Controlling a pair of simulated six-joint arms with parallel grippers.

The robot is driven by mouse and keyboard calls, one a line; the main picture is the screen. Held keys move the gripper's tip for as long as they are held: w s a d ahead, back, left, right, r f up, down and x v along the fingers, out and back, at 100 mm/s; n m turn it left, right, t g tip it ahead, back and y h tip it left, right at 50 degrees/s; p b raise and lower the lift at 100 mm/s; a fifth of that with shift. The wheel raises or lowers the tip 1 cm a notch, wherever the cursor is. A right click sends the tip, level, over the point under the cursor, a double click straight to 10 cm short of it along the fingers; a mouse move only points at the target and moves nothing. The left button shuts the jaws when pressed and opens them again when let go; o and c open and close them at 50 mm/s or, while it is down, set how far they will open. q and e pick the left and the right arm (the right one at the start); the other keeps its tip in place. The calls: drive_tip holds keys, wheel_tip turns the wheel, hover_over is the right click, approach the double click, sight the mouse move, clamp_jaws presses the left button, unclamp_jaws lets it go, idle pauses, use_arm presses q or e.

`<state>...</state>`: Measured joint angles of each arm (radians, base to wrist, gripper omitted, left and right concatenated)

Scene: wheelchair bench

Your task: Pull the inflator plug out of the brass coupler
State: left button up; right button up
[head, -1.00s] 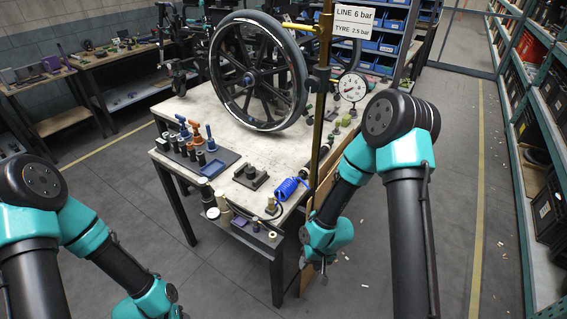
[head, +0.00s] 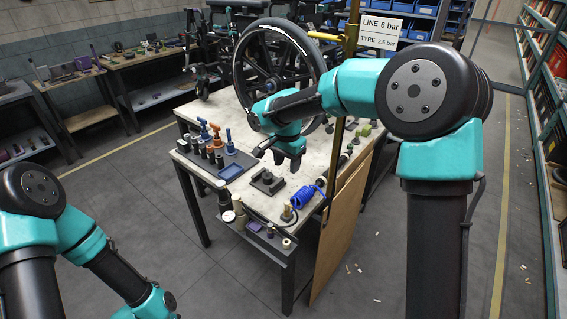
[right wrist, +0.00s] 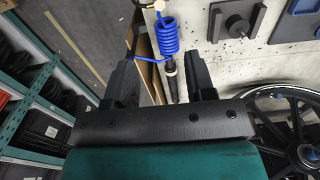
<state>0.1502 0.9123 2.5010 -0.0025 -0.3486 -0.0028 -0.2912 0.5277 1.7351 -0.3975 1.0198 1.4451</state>
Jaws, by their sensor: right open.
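The brass coupler (head: 288,212) stands at the front right corner of the bench, small in the head view. The blue coiled hose (head: 308,196) lies just behind it; it also shows at the top of the right wrist view (right wrist: 164,38). A dark, slim inflator body (right wrist: 173,82) runs down from the coil. The plug is too small to tell apart from the coupler. My right gripper (head: 280,160) is open and empty above the bench, behind and slightly left of the coupler. In the right wrist view, the inflator body shows beyond the gap between the fingers. My left gripper is out of view.
A spoked wheel (head: 278,75) stands upright behind my right gripper. A black block fixture (head: 267,181) and a blue tray with tools (head: 230,170) lie to the left. A brass-coloured post (head: 340,130) rises at the bench's right side. A front shelf holds small parts.

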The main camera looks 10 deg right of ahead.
sight(287, 202)
drive_tip(key=shift+f, duration=0.2)
wheel_tip(287, 202, down, 17)
drive_tip(key=shift+f, duration=0.1)
idle(0.7)
clamp_jaws()
idle(0.7)
drive_tip(key=shift+r, duration=2.55)
